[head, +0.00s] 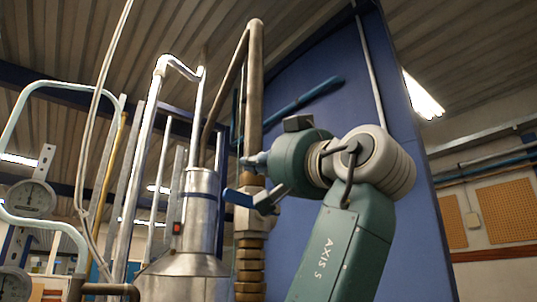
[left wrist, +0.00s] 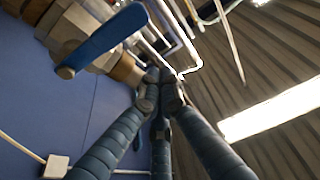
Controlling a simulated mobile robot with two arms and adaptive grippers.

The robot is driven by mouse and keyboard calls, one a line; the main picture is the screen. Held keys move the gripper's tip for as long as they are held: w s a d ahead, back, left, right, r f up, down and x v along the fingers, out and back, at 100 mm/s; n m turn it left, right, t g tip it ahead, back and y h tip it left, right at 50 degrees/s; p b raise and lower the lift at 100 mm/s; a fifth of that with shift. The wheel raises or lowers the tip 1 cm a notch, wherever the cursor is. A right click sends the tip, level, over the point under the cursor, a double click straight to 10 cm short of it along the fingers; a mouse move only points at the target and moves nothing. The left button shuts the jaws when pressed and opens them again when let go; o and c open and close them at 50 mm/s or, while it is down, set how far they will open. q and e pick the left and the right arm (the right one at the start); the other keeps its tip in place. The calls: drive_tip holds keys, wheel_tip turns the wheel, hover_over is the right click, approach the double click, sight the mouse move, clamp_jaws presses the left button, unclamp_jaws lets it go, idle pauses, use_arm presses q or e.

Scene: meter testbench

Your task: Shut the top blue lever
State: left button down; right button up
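A long blue lever (head: 305,97) slants up to the right from the upright brown pipe, near the top in the head view. A second, shorter blue lever (head: 238,198) sits lower on the same pipe's valve. A blue lever (left wrist: 105,40) on a brass valve shows up and left of the tips, apart in the picture; which lever is unclear. My right gripper is out of view.
The brown upright pipe (head: 255,75) stands before a blue panel (head: 385,90). A metal cylinder (head: 200,210) and thin pipes stand left of the gripper. Gauges (head: 30,198) are at far left. Open room lies to the right, before the wall.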

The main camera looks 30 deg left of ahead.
sight(237, 192)
use_arm(q)
drive_tip(key=f, duration=0.1)
drive_tip(key=a+f, duration=0.2)
drive_tip(key=shift+w+f, duration=0.15)
drive_tip(key=shift+w, duration=0.1)
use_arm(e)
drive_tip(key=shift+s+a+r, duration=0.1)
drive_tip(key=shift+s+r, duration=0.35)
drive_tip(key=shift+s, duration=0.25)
use_arm(q)
drive_tip(key=shift+s+f+n+g+b, duration=0.15)
drive_tip(key=shift+f+n+b, duration=0.1)
drive_tip(key=shift+f+b, duration=0.4)
drive_tip(key=shift+s+f+n+g+b, duration=0.15)
drive_tip(key=shift+f+n+b, duration=0.1)
drive_tip(key=shift+f+b, duration=0.3)
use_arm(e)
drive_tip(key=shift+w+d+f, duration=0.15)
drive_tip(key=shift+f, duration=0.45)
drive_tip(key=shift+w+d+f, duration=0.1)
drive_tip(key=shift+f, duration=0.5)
